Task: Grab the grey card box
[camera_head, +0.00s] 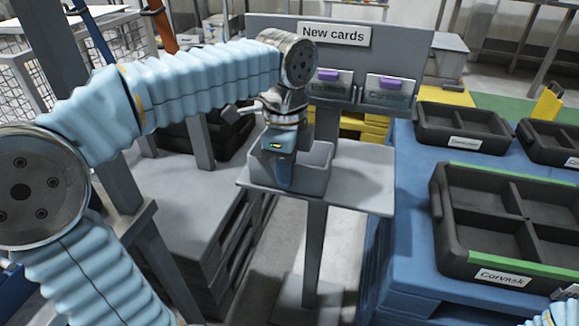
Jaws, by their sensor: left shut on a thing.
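The grey card box (318,168) is an open, light grey bin on the left part of the small grey stand under the "New cards" sign. My left arm comes in from the left and bends down over the box. My left gripper (284,178) points downward and is shut on the box's near wall. The gripper hides part of that wall and some of the inside. The box looks upright and at shelf height; I cannot tell whether it touches the shelf. My right gripper is out of view; only a bit of my right arm shows at the bottom right corner.
The "New cards" board (375,50) rises behind the box, with two purple-tabbed card holders. The stand's shelf (362,188) is bare right of the box. A blue table (415,255) at right carries black divided trays (462,128). Grey pallets (200,235) lie left.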

